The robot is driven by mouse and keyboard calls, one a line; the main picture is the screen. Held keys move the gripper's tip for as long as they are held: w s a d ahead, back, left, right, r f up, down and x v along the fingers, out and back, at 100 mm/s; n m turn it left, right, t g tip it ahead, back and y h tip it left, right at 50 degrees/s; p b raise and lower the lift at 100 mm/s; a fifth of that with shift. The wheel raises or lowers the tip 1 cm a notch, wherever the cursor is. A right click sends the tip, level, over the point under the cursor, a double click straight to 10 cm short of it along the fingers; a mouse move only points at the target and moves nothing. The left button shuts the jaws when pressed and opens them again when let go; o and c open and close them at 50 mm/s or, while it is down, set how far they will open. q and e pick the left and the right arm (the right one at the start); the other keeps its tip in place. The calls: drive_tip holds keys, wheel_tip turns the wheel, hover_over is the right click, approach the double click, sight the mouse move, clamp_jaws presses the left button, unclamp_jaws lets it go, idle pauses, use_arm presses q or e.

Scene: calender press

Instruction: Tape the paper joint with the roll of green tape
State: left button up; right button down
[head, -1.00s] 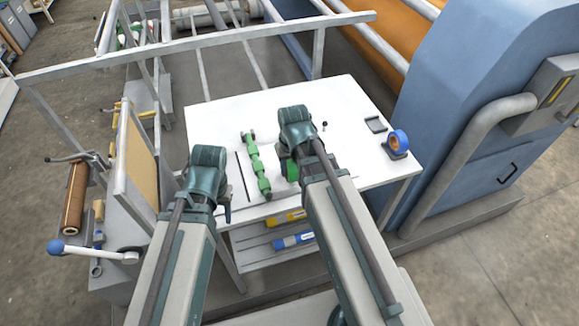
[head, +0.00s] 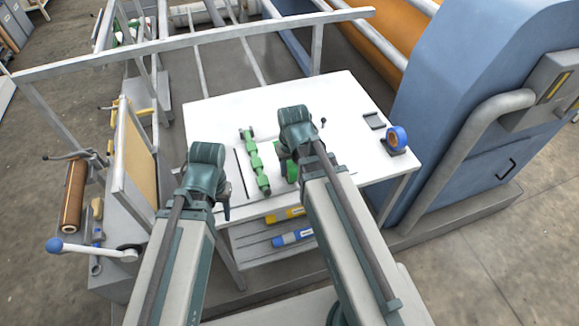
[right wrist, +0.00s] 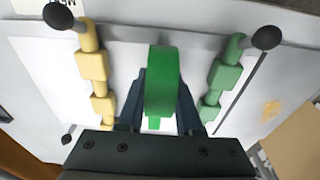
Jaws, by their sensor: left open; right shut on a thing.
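The roll of green tape (right wrist: 163,85) is held between the two fingers of my right gripper (right wrist: 162,105) in the right wrist view. In the head view the roll (head: 292,172) shows only partly, below my right gripper (head: 284,158), over the white table (head: 340,92). In the right wrist view the roll is between a yellow jointed bar (right wrist: 92,68) and a green jointed bar (right wrist: 222,75). The paper joint cannot be made out; the roll and gripper cover the middle. My left gripper (head: 224,205) is open near the table's front left edge, its fingers mostly hidden.
The green bar (head: 255,162) and a thin dark rod (head: 242,174) lie left of my right gripper. A blue tape roll (head: 397,137) and a dark grey piece (head: 374,121) are at the table's right. The blue machine (head: 450,110) stands beyond. The table's back is clear.

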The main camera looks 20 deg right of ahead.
sight(294, 173)
use_arm(q)
drive_tip(key=shift+r, duration=0.1)
use_arm(e)
drive_tip(key=shift+s, duration=0.45)
drive_tip(key=shift+s, duration=0.55)
drive_tip(key=shift+s, duration=0.1)
drive_tip(key=shift+s, duration=0.45)
use_arm(q)
drive_tip(key=shift+r, duration=0.1)
use_arm(e)
drive_tip(key=shift+r, duration=0.15)
wheel_tip(294, 173, up, 6)
drive_tip(key=p, duration=0.6)
use_arm(q)
wheel_tip(294, 173, up, 6)
drive_tip(key=shift+f, duration=0.1)
